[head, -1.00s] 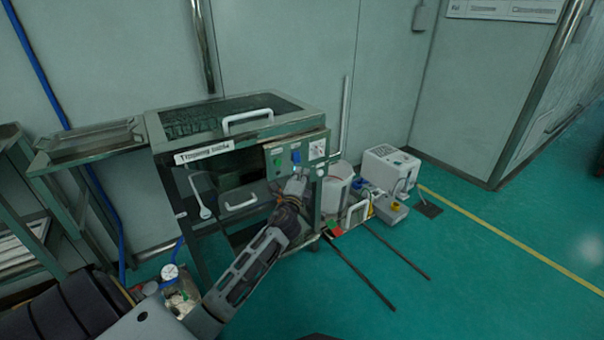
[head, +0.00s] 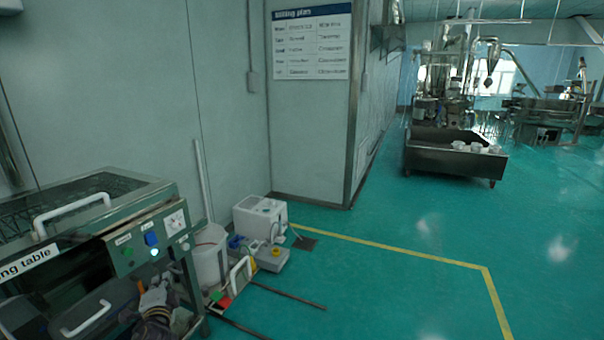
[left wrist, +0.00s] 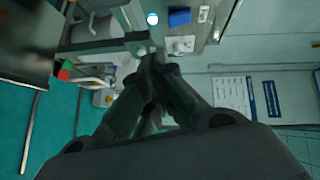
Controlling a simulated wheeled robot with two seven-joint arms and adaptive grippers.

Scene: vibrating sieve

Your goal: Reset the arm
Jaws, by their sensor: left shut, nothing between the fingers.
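My left gripper (head: 158,294) is at the lower left of the head view, in front of the vibrating table (head: 88,214) and just below its control panel (head: 138,247). The panel has a green button, a blue switch (head: 151,239) and a small lit white spot beneath it. In the left wrist view the fingers (left wrist: 154,62) meet at their tips, shut and empty. The blue switch (left wrist: 180,17) shows beyond the tips there. Most of my left arm is cut off by the frame. My right gripper is not in view.
A white bucket (head: 210,252), a white box-shaped device (head: 260,217) and a small scale-like device (head: 272,257) stand on the floor right of the table. Dark rods lie in front. The green floor to the right is open, with a metal trough (head: 455,155) farther back.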

